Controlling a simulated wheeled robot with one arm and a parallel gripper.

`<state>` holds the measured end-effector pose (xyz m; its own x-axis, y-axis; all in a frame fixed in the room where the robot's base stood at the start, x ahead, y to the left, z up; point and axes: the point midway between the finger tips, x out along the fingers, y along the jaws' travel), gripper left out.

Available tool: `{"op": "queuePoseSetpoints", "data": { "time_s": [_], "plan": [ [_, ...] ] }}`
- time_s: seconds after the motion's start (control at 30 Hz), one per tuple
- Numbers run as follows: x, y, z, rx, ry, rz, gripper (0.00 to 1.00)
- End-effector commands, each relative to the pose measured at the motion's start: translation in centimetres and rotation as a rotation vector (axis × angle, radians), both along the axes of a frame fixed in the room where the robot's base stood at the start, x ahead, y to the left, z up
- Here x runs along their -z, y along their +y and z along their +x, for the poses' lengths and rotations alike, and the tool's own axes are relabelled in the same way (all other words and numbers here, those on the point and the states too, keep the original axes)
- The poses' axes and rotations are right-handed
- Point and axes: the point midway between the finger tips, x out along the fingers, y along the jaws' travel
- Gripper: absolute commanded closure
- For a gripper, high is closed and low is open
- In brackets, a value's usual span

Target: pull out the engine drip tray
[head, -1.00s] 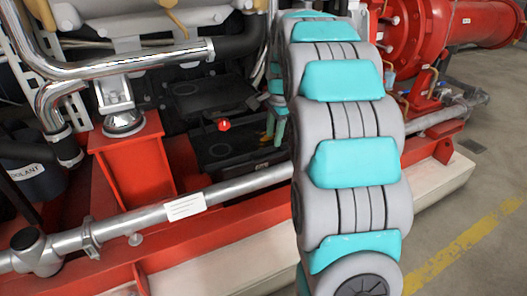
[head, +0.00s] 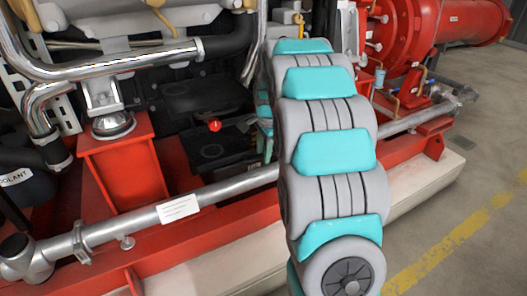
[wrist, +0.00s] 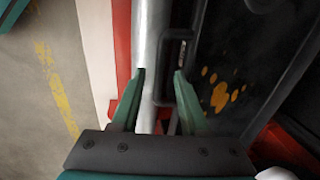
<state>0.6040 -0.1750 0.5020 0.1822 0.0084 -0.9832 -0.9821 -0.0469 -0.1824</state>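The engine drip tray (wrist: 225,65) is a dark, shallow tray with orange-yellow spots on its floor, at the right in the wrist view. A dark looped handle (wrist: 163,60) stands on its near side. My gripper (wrist: 160,76) is open. The handle's outer bar shows between its two green fingers, with the right finger near the gap between bar and tray; contact cannot be told. In the head view the tray (head: 212,153) sits low under the engine, behind the silver pipe. My arm hides its right part and most of my gripper.
A silver pipe (head: 225,186) runs across the front above the red base rail (head: 190,236); it also passes behind the fingers in the wrist view (wrist: 148,40). A red pedestal (head: 125,165) stands left of the tray. Open floor (head: 470,200) lies at the right.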

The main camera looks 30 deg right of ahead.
Motion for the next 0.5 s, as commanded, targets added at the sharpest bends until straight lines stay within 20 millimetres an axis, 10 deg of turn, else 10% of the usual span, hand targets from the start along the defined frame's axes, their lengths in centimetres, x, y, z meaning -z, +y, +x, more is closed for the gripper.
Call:
{"op": "queuePoseSetpoints", "data": {
  "time_s": [0.5],
  "plan": [
    [-0.02, 0.02, -0.02, 0.000, 0.001, 0.000, 1.00]
  ]
}}
